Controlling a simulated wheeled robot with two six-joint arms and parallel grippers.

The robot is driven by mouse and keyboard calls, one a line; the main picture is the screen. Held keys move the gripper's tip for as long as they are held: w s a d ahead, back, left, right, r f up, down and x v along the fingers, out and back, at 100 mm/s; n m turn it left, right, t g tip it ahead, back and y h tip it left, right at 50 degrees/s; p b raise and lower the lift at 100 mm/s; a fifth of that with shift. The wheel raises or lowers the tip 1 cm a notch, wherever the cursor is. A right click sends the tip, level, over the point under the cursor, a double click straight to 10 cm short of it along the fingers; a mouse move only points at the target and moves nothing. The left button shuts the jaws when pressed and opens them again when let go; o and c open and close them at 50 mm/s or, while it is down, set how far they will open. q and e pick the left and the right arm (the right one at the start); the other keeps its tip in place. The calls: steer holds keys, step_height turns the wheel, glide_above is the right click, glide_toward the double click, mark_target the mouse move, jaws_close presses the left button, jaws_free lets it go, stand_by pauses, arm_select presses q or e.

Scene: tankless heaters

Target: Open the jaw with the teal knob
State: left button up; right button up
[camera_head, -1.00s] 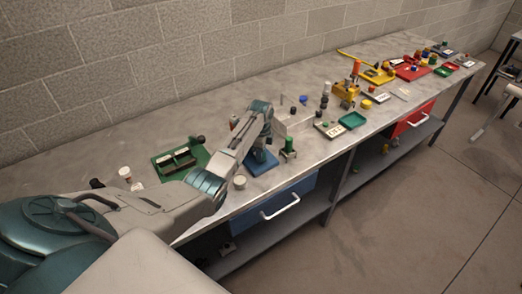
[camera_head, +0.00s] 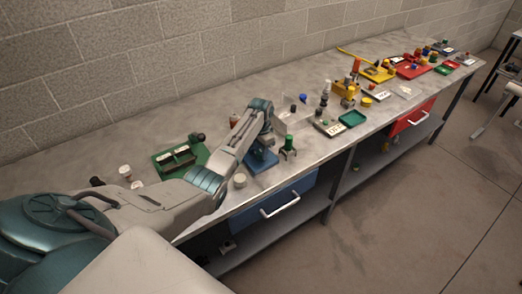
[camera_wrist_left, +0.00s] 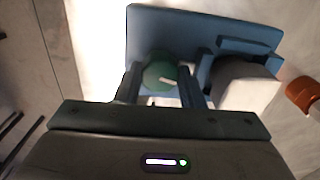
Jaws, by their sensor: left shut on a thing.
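In the left wrist view a blue fixture (camera_wrist_left: 150,22) with a flat plate lies below my left gripper (camera_wrist_left: 160,88). The gripper's two dark fingers are shut on a round teal knob (camera_wrist_left: 160,72), one finger on each side, and partly cover it. A pale grey block (camera_wrist_left: 245,88) sits beside the knob at the blue jaw (camera_wrist_left: 250,50). Whether the jaw is apart from the block is unclear. In the head view my left gripper (camera_head: 258,150) is over the blue plate (camera_head: 270,165), near the bench's front edge, and my arm hides the knob. My right gripper is not in view.
A green-topped stand (camera_head: 288,146) is close to the right of my left gripper. A green fixture (camera_head: 180,160) and a white cup (camera_head: 125,172) lie to the left. A small round tin (camera_head: 240,180) is by the front edge. Several coloured items fill the right side.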

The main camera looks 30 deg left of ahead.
arm_select(q)
steer(key=shift+w+r+n, duration=0.1)
steer(key=shift+n, duration=0.7)
steer(key=o, duration=1)
